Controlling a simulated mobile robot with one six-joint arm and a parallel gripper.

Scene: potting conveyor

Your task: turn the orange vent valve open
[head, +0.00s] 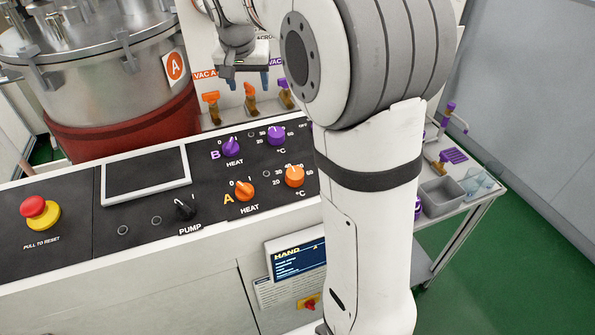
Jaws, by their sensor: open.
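Two orange valve handles on brass stems stand on the panel behind the console. The left orange valve (211,98) sits under a "VAC A" label. The other orange valve (250,91) is to its right, and its label is hidden behind my gripper, so I cannot read which is the vent. My gripper (245,79) is open and empty, pointing down just above and in front of the right orange valve. It appears apart from the handle, though the depth gap is hard to judge. My arm covers the panel further right.
A purple valve (286,99) stands right beside the orange ones. A steel vessel (95,80) marked A is at left. The console (150,215) below carries orange and purple knobs and a red emergency stop (36,208). A side table (455,215) with trays is at right.

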